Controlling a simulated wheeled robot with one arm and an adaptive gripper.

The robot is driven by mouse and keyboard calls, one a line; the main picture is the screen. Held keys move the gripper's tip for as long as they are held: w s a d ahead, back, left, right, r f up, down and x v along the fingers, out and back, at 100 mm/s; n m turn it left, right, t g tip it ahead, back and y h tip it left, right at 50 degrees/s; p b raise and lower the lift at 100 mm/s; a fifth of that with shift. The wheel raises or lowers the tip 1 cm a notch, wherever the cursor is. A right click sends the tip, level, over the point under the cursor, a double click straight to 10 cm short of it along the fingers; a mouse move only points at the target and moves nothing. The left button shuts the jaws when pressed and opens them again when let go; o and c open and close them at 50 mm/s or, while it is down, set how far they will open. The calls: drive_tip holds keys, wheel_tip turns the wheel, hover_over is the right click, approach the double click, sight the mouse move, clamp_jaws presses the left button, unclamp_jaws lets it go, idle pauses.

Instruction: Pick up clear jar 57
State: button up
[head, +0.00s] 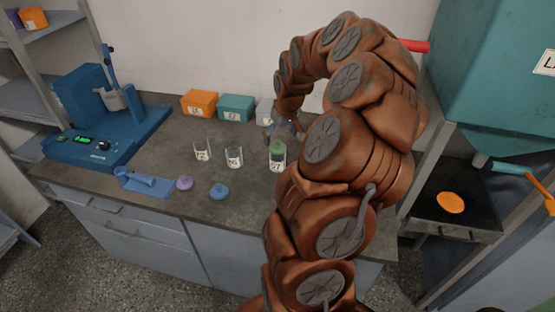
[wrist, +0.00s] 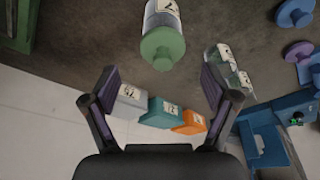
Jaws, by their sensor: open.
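A clear jar with a green lid (head: 277,147) stands upright on the bench. Its white label seems to end in 7, but I cannot read it fully. In the wrist view the same jar (wrist: 162,18) is at top centre, its green lid (wrist: 162,46) facing my gripper. My gripper (wrist: 161,88) is open and empty, its fingers spread wide. The jar lies beyond the fingertips, apart from them. In the head view my gripper (head: 287,126) is small and partly hidden, just behind the jar.
Two clear open jars (head: 203,150) (head: 234,157) stand left of the green-lidded jar. Purple (head: 184,183) and blue (head: 219,192) lids lie in front. Orange (head: 199,102), teal (head: 236,107) and whitish (head: 264,112) boxes line the wall. A blue machine (head: 105,125) stands at left.

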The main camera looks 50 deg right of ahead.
sight(277, 147)
drive_tip(key=shift+p+x, duration=1.3)
drive_tip(key=shift+x, duration=1.8)
drive_tip(key=shift+w+a, duration=0.1)
drive_tip(key=shift+a, duration=0.05)
clamp_jaws()
